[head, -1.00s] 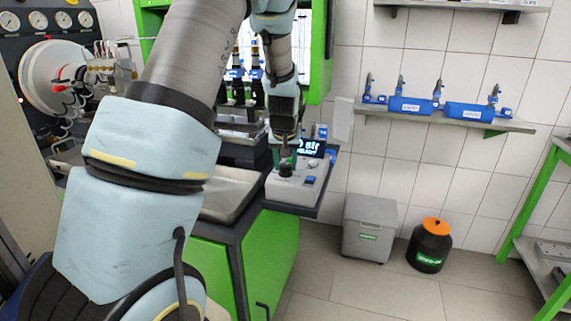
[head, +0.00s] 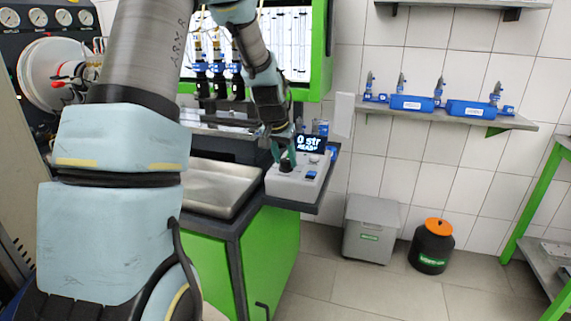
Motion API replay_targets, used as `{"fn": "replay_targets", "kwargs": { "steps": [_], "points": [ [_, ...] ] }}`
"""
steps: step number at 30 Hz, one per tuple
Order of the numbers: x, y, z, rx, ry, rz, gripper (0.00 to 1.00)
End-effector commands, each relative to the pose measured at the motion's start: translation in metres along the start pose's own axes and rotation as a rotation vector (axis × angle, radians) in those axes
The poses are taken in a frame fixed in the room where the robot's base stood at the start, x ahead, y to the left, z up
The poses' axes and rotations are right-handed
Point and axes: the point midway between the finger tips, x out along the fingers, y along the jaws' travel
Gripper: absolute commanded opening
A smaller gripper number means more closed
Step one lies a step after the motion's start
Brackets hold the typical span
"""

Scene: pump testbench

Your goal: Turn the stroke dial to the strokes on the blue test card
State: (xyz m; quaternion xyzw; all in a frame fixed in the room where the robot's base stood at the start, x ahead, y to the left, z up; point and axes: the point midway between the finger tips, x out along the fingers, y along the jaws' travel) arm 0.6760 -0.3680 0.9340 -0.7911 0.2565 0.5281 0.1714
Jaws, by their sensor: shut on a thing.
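The grey control box (head: 292,187) stands on the dark shelf at the right end of the bench. Its display (head: 310,143) reads "0 str" with "READY" under it. The dark stroke dial (head: 286,168) is on the box's top, at the left. My gripper (head: 284,158) points down from above, its teal fingers shut on the dial and hiding part of it. A small blue patch (head: 333,151) shows behind the box at the right; I cannot tell whether it is the test card, and no writing on it is legible.
A blue button (head: 311,174) sits right of the dial. A metal tray (head: 214,186) lies left of the box. Injectors (head: 220,78) hang behind my arm. A grey bin (head: 371,228) and a black canister with orange lid (head: 431,247) stand on the floor.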

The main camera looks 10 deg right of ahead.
Motion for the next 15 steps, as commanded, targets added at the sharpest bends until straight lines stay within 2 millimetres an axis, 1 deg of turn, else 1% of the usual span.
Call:
{"fn": "replay_targets", "kwargs": {
  "steps": [1, 15],
  "points": [
    [0.0010, -0.0038, 0.0006, 0.032, 0.002, 0.016, 0.00],
    [-0.0014, -0.0039, -0.0016, 0.417, 0.001, 0.176, 0.00]
  ]
}}
